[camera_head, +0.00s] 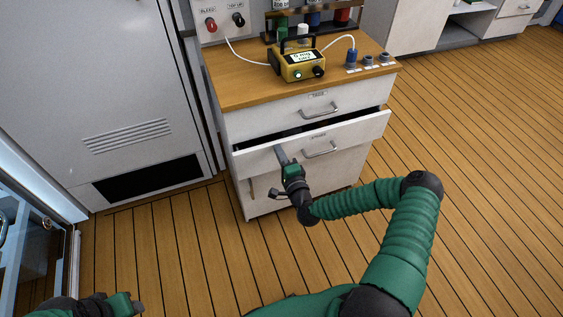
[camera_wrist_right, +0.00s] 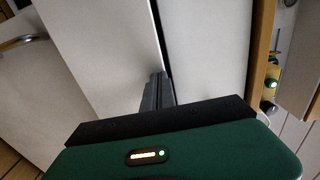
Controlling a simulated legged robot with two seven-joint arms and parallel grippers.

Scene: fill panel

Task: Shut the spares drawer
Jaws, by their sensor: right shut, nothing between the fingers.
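The cabinet's second drawer (camera_head: 355,132) is pulled out a little, with a dark gap above its white front; its label is too small to read. It has a bar handle (camera_head: 320,150). My right gripper (camera_head: 281,156) is shut and empty, its fingertips at the drawer front left of the handle. In the wrist view the shut fingers (camera_wrist_right: 157,92) are against or very close to the drawer's white front (camera_wrist_right: 100,50); contact is not certain. My left gripper (camera_head: 128,303) is at the bottom left, far from the cabinet; its jaws are unclear.
The top drawer (camera_head: 290,112) above looks shut. A yellow meter (camera_head: 298,64) with a white cable stands on the wooden worktop (camera_head: 235,88), near a blue plug (camera_head: 352,57). A grey door (camera_head: 95,80) is to the left. The plank floor (camera_head: 480,180) to the right is clear.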

